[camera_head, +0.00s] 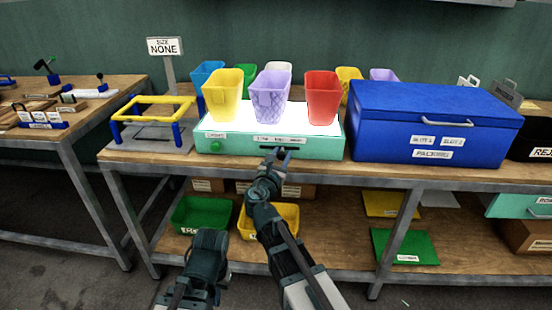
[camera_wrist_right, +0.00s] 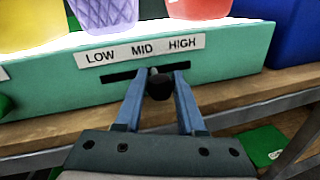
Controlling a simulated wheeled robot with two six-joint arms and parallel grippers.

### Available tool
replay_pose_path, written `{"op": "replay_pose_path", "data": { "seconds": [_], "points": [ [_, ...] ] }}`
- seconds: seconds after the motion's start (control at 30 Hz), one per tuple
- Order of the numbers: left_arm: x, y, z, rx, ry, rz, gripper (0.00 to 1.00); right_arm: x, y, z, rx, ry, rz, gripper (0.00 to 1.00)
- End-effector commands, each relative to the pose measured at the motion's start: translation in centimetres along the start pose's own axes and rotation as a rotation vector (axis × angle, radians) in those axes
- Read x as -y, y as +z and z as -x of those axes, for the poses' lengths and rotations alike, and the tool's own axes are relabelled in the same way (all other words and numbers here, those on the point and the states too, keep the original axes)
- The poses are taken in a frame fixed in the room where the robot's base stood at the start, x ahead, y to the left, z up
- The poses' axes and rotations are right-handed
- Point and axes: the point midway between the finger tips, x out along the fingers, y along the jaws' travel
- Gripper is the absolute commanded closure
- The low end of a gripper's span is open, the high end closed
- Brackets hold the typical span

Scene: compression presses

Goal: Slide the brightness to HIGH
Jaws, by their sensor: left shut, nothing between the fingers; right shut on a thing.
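The light box (camera_head: 215,146) is a green-sided box with a glowing white top on the table. Its front carries a slider slot (camera_wrist_right: 120,76) under a LOW MID HIGH label (camera_wrist_right: 141,50). The black slider knob (camera_wrist_right: 160,87) sits between MID and HIGH, slightly right of the slot's middle. My right gripper (camera_wrist_right: 156,76) is shut on the knob, a blue finger on each side; in the head view it reaches the box front (camera_head: 278,154). My left gripper (camera_head: 208,243) is low in front of the shelf, shut and empty, far from the box; its fingertips are hard to make out.
Yellow, purple and red bins (camera_head: 322,98) stand on the light box. A green knob (camera_head: 215,146) is at the front left. A blue packing box (camera_head: 432,122) stands close to the right. A yellow-blue frame (camera_head: 152,110) stands to the left. Trays (camera_head: 200,214) lie on the lower shelf.

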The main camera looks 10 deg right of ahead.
Motion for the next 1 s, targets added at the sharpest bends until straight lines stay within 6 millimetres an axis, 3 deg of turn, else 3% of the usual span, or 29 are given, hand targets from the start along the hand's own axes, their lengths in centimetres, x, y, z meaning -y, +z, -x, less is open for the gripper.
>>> {"op": "replay_pose_path", "data": {
  "seconds": [0.3,0.7,0.73,0.87,1.0],
  "points": [
    [0.0,0.0,0.0,0.000,0.000,0.000,1.00,3.9,0.8,-0.6,0.001,-0.003,0.001,1.00],
    [0.0,0.0,0.0,0.000,0.000,0.000,1.00,4.7,0.9,-0.8,0.002,-0.006,0.002,1.00],
    [0.0,0.0,0.0,0.000,0.000,0.000,1.00,4.7,0.9,-0.8,0.002,-0.006,0.002,0.58],
    [0.0,0.0,0.0,0.000,0.000,0.000,1.00,4.6,0.9,-0.8,0.002,-0.005,0.001,0.35],
    [0.0,0.0,0.0,0.000,0.000,0.000,1.00,4.5,0.9,-0.8,0.001,-0.003,0.001,0.31]
  ]
}}
